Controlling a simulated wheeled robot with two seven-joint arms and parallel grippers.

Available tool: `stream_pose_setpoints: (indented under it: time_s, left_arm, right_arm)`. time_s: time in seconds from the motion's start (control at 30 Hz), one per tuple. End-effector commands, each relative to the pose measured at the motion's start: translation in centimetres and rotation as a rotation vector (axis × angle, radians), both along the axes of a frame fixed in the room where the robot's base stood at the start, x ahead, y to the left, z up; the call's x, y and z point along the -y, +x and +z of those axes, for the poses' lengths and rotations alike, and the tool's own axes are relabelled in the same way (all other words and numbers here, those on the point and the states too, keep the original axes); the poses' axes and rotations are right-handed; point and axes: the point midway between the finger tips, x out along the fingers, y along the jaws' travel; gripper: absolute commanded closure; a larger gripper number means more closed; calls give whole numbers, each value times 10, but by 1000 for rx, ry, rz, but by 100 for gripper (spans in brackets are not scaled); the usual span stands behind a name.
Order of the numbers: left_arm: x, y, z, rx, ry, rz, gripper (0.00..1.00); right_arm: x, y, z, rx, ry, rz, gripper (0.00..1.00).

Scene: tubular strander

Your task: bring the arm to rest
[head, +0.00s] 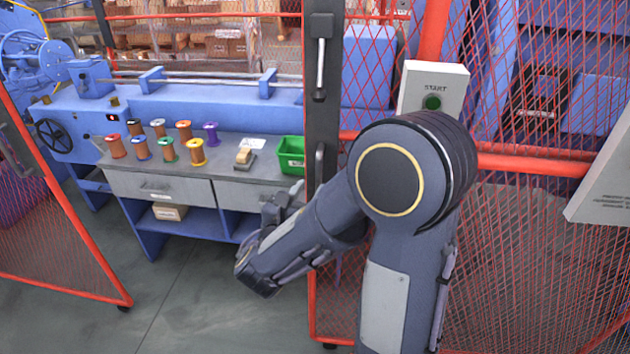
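My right arm (400,290) rises from the bottom edge, right of the middle, and bends at a large round elbow. Its forearm (310,232) slopes down to the left. The wrist (258,278) is folded, and my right gripper (280,206) shows small and dark in front of the bench's lower right part. Its fingers are too small and partly hidden, so I cannot tell if they are open or shut. I see nothing held in it. My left gripper is not in view.
A white START box (448,78) with a green button stands behind my elbow on the red mesh fence (540,161). A bench (215,160) carries several coloured spools and a green bin (291,150). The open gate (55,225) is at left; floor between is clear.

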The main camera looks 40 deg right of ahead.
Motion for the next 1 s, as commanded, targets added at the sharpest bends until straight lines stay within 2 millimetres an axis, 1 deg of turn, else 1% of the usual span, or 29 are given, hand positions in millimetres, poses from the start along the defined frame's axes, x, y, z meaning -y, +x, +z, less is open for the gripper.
stream_pose_setpoints:
  time_s: [0.07,0.2,0.67,0.77,0.87,0.9,0.97,1.0]
  left_arm:
    - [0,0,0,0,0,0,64]
    - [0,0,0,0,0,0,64]
    - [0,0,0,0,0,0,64]
    - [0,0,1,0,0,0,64]
    - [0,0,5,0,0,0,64]
    - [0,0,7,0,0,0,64]
    - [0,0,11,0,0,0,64]
    - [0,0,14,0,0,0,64]
  right_arm:
    - [-7,-3,0,0,0,3,67]
    - [-11,-7,0,-1,0,0,67]
    - [-11,-7,0,-1,0,0,67]
    - [-7,-11,-1,4,26,-19,67]
    - [8,-32,-10,26,154,-109,67]
    - [16,-47,-16,44,242,-169,67]
    - [25,-74,-29,86,408,-285,67]
    - [27,-94,-39,125,535,-371,67]
